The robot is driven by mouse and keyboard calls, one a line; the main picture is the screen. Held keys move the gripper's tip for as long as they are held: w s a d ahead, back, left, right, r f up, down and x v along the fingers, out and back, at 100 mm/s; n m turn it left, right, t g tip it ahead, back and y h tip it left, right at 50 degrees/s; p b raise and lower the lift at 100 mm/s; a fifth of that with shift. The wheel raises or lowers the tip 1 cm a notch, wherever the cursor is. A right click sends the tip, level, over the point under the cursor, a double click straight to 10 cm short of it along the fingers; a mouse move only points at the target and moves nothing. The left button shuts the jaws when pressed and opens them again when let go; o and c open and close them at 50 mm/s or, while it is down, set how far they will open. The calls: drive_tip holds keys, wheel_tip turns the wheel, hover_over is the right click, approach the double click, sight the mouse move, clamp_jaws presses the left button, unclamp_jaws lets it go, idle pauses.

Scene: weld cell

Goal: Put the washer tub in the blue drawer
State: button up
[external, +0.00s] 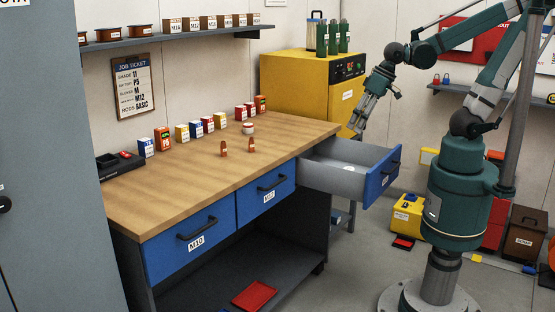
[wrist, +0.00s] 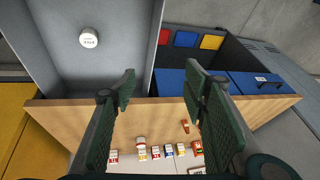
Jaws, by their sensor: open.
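The open blue-fronted drawer (external: 383,180) sticks out from the right end of the bench. Its grey inside fills the upper left of the wrist view (wrist: 60,70). A round white lidded tub with a dark label (wrist: 89,37) lies inside it, apart from the walls; it shows small in the external view (external: 349,166). I cannot read its label. Another white tub with a reddish band (external: 248,128) stands on the bench top. My gripper (external: 358,131) is open and empty, above and behind the drawer in the external view. Its fingers (wrist: 160,85) frame the bench edge and drawer wall.
The wooden bench (external: 170,190) carries several small boxes along its back, two orange-brown bottles (external: 224,148) and a black tray (external: 120,163). Shut drawers M10 (external: 190,245) and M12 (external: 266,196) sit left of the open one. A yellow machine (external: 290,80) stands behind the bench.

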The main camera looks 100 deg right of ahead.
drive_tip(key=s+a+r+n+t+y, duration=0.1)
drive_tip(key=s+a+r+n+t, duration=0.1)
drive_tip(key=a+r+n, duration=0.3)
drive_tip(key=a+n, duration=0.2)
drive_tip(key=a, duration=0.2)
drive_tip(key=shift+s+a+r+n+t, duration=0.2)
drive_tip(key=shift+r+n+t, duration=0.1)
drive_tip(key=shift+r, duration=0.1)
